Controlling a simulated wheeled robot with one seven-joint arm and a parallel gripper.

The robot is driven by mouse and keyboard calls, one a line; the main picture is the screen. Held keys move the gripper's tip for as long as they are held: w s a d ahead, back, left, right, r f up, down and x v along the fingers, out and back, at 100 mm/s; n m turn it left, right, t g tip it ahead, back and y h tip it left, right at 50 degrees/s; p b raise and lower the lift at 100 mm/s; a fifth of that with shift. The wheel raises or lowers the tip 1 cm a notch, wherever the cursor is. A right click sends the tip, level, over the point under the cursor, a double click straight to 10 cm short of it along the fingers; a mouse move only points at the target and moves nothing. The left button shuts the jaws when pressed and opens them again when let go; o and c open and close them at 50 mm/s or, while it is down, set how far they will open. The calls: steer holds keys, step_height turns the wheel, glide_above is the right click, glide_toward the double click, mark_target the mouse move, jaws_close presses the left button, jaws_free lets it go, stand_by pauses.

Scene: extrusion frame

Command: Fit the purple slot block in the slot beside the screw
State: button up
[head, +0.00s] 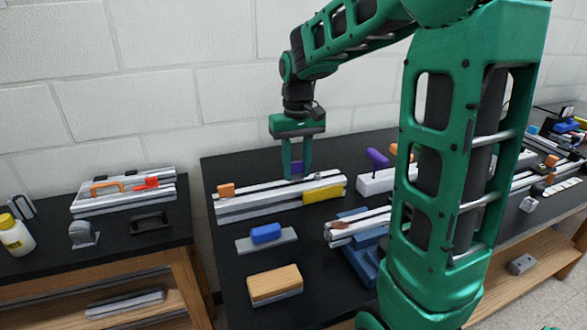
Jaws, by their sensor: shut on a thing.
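My gripper (297,173) points down over the back of the black table and is shut on a small purple block (297,167). The block shows between the two green fingers. Just below it is a silver extrusion frame (262,204) with long grooves. An orange block (226,190) sits at the frame's left end, and a yellow block (323,194) is on its front right side. I cannot tell whether the purple block touches the frame or is in a slot. The screw is too small to make out.
A blue block on a grey plate (266,233) and a wooden block (275,284) lie in front of the frame. To the right are a purple-handled piece (377,158) on a white base and a blue fixture (362,262). A side table (60,265) stands left.

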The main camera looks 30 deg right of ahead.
mark_target(297, 162)
steer(key=shift+f, duration=0.8)
steer(key=o, duration=1.2)
steer(key=shift+o, duration=0.2)
step_height(297, 162, up, 11)
steer(key=shift+w+f, duration=0.1)
steer(key=shift+f, duration=0.1)
